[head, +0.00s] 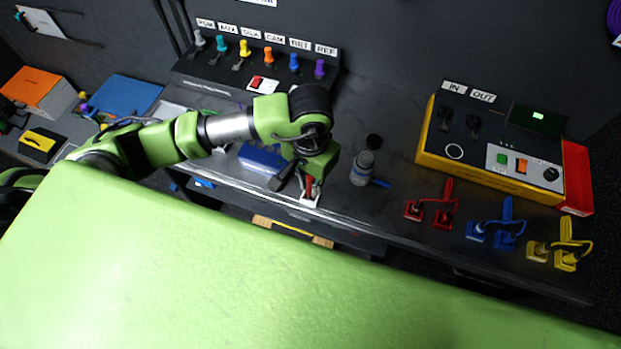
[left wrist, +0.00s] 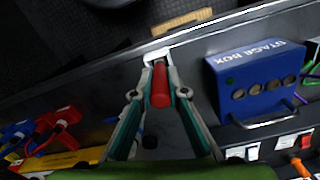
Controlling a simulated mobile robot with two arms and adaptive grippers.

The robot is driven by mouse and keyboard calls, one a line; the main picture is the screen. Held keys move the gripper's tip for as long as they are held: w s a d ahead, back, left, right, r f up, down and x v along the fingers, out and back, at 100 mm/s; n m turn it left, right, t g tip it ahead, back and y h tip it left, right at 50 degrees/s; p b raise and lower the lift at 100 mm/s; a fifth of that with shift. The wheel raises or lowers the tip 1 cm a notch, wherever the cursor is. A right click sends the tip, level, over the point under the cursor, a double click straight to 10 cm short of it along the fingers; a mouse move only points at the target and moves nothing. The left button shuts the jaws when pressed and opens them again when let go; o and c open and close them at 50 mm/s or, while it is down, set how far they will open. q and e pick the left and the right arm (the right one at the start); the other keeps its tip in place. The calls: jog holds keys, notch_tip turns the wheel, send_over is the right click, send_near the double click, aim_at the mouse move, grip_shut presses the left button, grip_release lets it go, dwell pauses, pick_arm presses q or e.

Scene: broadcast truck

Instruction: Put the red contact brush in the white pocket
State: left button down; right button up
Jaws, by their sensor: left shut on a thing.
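The red contact brush (left wrist: 160,86) is between the fingers of my left gripper (left wrist: 160,72), which is shut on it. In the head view, the red brush (head: 309,184) points down from my left gripper (head: 307,181), near the table's front edge. The white pocket (head: 309,202) is directly below it at that edge; it also shows in the left wrist view (left wrist: 153,54), just beyond the fingertips. The brush's lower end is at or over the pocket. I cannot tell how far inside it is. My right gripper is not in view.
A blue stage box (left wrist: 258,84) stands beside the gripper. A grey bottle (head: 361,170) stands to its right in the head view. Red (head: 433,207), blue (head: 496,227) and yellow (head: 560,246) connectors lie farther right, before a yellow-sided control box (head: 480,178).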

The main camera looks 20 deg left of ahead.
pick_arm(q)
jog(key=shift+f+b, duration=0.25)
jog(key=shift+b, duration=0.1)
jog(key=c, duration=2)
grip_release()
jog(key=shift+r, duration=0.1)
jog(key=shift+r+p, duration=0.3)
jog(key=shift+p, duration=0.05)
notch_tip(320, 180, up, 10)
jog(key=b, duration=0.3)
jog(key=shift+r+b, duration=0.25)
jog(key=shift+b, duration=0.05)
jog(key=shift+r, duration=0.6)
